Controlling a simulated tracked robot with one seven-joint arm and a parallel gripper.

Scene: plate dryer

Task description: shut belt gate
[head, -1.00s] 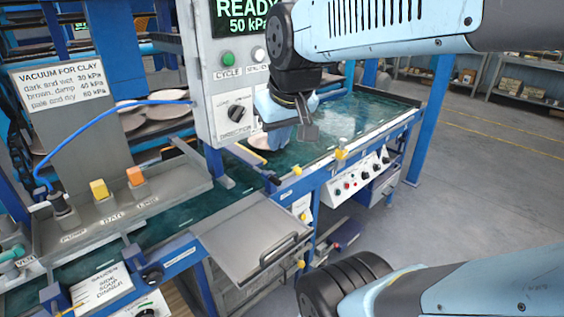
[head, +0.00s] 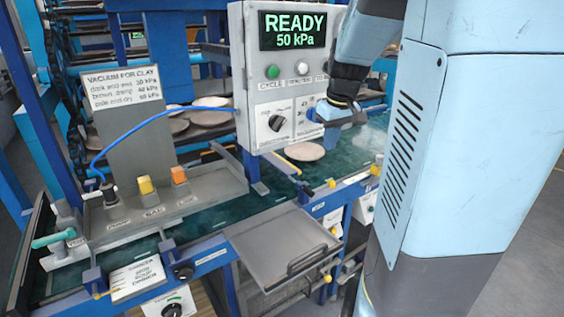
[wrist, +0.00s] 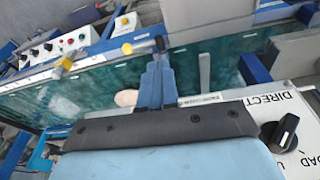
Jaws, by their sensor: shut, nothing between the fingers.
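My gripper (head: 331,146) is shut and empty, just right of the control box and above the green belt (head: 216,218). In the wrist view my gripper's blue fingers (wrist: 157,62) point across the belt toward its front rail, where a black knob (wrist: 159,43) shows close to the tips. I cannot tell whether they touch. The same knob (head: 308,191) seems to show in the head view, beside a yellow strip (head: 286,162) lying across the belt. Which of these parts is the belt gate is unclear. A pale round plate (head: 305,151) lies on the belt; it is partly hidden in the wrist view (wrist: 126,97).
The control box (head: 283,95) reads READY 50 kPa and hangs close to my gripper. A metal tray (head: 277,248) juts out in front of the belt. A blue hose (head: 140,132) arches on the left. Several plates sit on racks behind.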

